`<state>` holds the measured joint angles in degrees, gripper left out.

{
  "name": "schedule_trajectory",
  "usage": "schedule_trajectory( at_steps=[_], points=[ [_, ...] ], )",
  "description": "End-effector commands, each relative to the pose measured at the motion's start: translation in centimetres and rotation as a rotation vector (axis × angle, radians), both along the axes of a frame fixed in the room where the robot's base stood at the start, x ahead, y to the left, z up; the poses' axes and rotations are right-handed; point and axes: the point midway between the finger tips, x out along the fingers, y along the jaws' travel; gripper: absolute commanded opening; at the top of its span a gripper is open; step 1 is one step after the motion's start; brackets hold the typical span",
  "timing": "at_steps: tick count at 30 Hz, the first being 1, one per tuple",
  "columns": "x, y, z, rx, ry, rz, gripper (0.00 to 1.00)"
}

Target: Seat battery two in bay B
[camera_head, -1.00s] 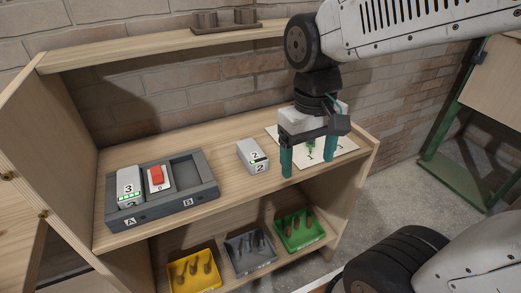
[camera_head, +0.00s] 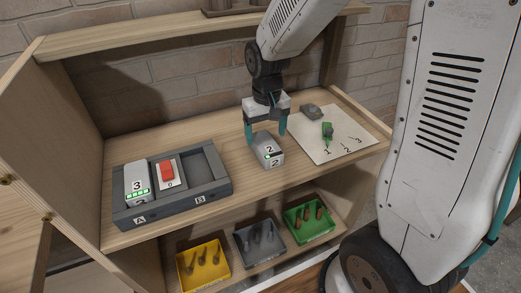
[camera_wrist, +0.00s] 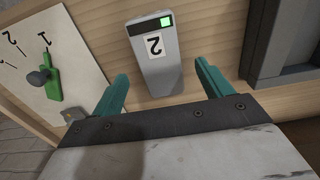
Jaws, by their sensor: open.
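Battery two (camera_head: 268,150) is a grey-white block marked 2, standing on the wooden shelf to the right of the charger dock. Its top shows one lit green cell in the wrist view (camera_wrist: 154,52). My gripper (camera_head: 266,136) is open, with its teal fingers at the battery's back end. In the wrist view the fingers (camera_wrist: 160,90) are spread to either side of its near end, not closed on it. The dark grey dock (camera_head: 172,205) holds battery three (camera_head: 137,183) in bay A. Bay B (camera_head: 203,170) is an empty recess at the right.
A red switch (camera_head: 168,169) marked 0 sits between the bays. A white card marked 1, 2, 3 (camera_head: 345,142) with a green lever (camera_head: 327,130) lies to the right. Yellow (camera_head: 205,273), grey and green bins stand on the lower shelf.

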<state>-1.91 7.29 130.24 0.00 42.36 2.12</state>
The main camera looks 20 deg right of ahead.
Motion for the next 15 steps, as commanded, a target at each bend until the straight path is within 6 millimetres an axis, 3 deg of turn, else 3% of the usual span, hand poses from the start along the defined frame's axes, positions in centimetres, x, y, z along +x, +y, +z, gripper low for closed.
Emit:
schedule_trajectory(
  at_steps=[6, 14, 15],
  points=[
    [-0.2, -0.1, -3.0, 0.0, 0.004, 0.0, 0.78],
    [-0.1, 0.0, -3.3, 0.0, 0.001, 0.001, 0.78],
    [-0.1, 0.0, -3.3, 0.0, 0.001, 0.002, 0.73]
  ],
)
